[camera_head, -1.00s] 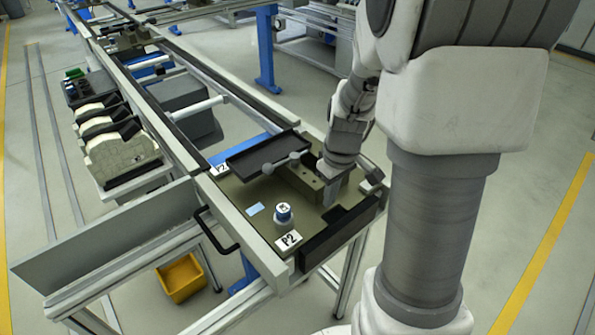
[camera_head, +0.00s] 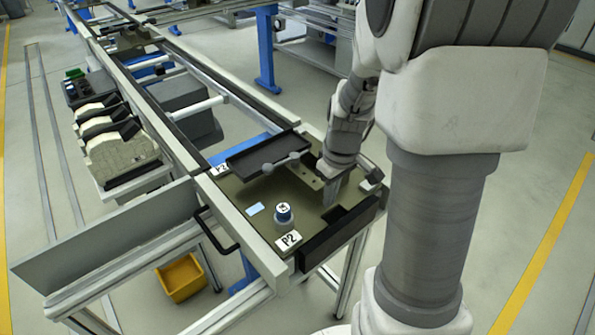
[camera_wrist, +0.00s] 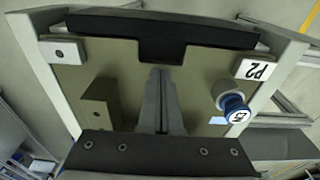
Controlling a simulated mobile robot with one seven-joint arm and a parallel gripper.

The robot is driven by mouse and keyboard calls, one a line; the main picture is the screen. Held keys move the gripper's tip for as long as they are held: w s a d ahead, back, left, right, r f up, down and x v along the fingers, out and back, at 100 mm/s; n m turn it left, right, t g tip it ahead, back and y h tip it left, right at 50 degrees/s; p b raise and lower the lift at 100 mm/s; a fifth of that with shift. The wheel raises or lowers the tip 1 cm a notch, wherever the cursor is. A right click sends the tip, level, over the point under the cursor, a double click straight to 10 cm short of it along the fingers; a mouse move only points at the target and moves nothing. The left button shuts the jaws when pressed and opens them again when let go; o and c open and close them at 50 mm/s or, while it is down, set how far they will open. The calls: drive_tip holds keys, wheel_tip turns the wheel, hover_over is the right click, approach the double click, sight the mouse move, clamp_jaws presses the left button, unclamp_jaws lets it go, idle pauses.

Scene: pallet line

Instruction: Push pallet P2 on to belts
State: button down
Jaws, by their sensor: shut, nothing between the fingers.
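Pallet P2 (camera_head: 306,222) is an olive plate at the near end of the conveyor frame, with its white P2 label (camera_head: 290,241) at the front corner. A blue-and-white round part (camera_head: 283,212) stands on it, also seen in the wrist view (camera_wrist: 235,106). A tan block (camera_wrist: 101,103) sits on its other side. My gripper (camera_head: 330,196) is shut and empty, pointing down over the plate near the notched black front bar (camera_head: 341,236). In the wrist view, my fingertips (camera_wrist: 160,74) are close to the notch; I cannot tell whether they touch.
The belts (camera_head: 190,75) run away behind the pallet between long rails. A dark tray (camera_head: 264,153) lies at the plate's far side. A black handle (camera_head: 215,230) sticks out at the left rail. A yellow bin (camera_head: 183,277) is below.

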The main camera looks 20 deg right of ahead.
sight(280, 152)
drive_tip(key=shift+w+a+p, duration=0.5)
drive_tip(key=shift+w+a, duration=0.5)
drive_tip(key=shift+w, duration=1.8)
drive_tip(key=shift+w+a+p, duration=0.55)
drive_tip(key=shift+w+a, duration=0.5)
drive_tip(key=shift+w, duration=1.7)
drive_tip(key=shift+w+a+p, duration=0.5)
drive_tip(key=shift+w+a, duration=0.5)
drive_tip(key=shift+w, duration=1.8)
drive_tip(key=shift+s+d+r+p, duration=0.15)
drive_tip(key=shift+s+d+r, duration=0.15)
drive_tip(key=shift+s+r, duration=0.4)
drive_tip(key=shift+s+d+r+p, duration=0.15)
drive_tip(key=shift+s+d+r, duration=0.2)
drive_tip(key=shift+s, duration=0.5)
drive_tip(key=shift+r+p, duration=2.65)
drive_tip(key=shift+r, duration=1.35)
drive_tip(key=shift+a+r, duration=0.1)
drive_tip(key=s+a+r+m+t, duration=0.2)
drive_tip(key=s+a+r, duration=0.1)
drive_tip(key=s+r, duration=0.9)
drive_tip(key=s+a+r+m+t, duration=0.1)
drive_tip(key=s+r, duration=0.1)
drive_tip(key=s, duration=0.5)
drive_tip(key=s+a+r+m+t, duration=0.1)
drive_tip(key=s+r, duration=0.1)
drive_tip(key=s, duration=0.6)
drive_tip(key=shift+s+a, duration=0.2)
drive_tip(key=shift+a, duration=0.05)
